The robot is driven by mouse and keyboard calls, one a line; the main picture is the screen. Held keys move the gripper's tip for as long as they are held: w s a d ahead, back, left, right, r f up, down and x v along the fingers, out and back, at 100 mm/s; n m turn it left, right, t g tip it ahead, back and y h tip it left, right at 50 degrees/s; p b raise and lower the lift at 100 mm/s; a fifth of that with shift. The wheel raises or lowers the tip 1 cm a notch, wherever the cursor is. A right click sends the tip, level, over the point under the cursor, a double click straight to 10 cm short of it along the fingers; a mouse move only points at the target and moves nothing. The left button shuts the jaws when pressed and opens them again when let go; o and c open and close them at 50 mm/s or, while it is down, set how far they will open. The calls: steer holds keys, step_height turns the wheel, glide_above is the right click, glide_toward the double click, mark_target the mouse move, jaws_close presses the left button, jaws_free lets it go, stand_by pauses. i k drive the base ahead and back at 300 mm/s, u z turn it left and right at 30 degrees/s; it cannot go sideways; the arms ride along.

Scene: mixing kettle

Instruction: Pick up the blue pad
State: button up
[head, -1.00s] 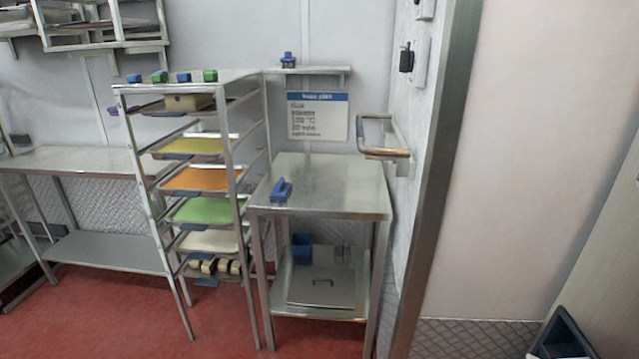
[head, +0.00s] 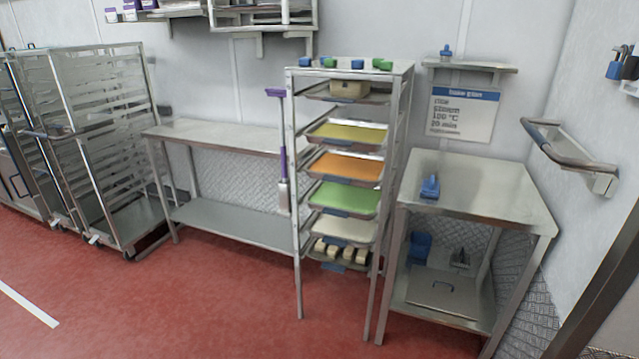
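A small blue object with a raised handle-like top (head: 430,187) sits on the steel table (head: 490,190) at the right; it may be the blue pad. A similar blue object (head: 446,51) stands on the small wall shelf (head: 470,66) above. Small blue blocks, one at the left (head: 305,62), and green blocks lie on top of the tray rack (head: 345,69); they are too small to identify surely. I cannot tell which of these blue things is the pad. My gripper is not in view.
The tray rack holds yellow, orange, green and pale trays. A blue container (head: 420,246) sits on the table's lower shelf. A wall rail (head: 570,155) juts out at the right. An empty steel bench (head: 220,138) stands left. The red floor (head: 180,300) in front is clear.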

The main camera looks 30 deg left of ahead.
mark_target(430, 188)
steer(key=u, duration=0.4)
steer(key=i, duration=1.2)
steer(key=u, duration=0.7)
steer(key=i, duration=1.1)
steer(key=u, duration=0.2)
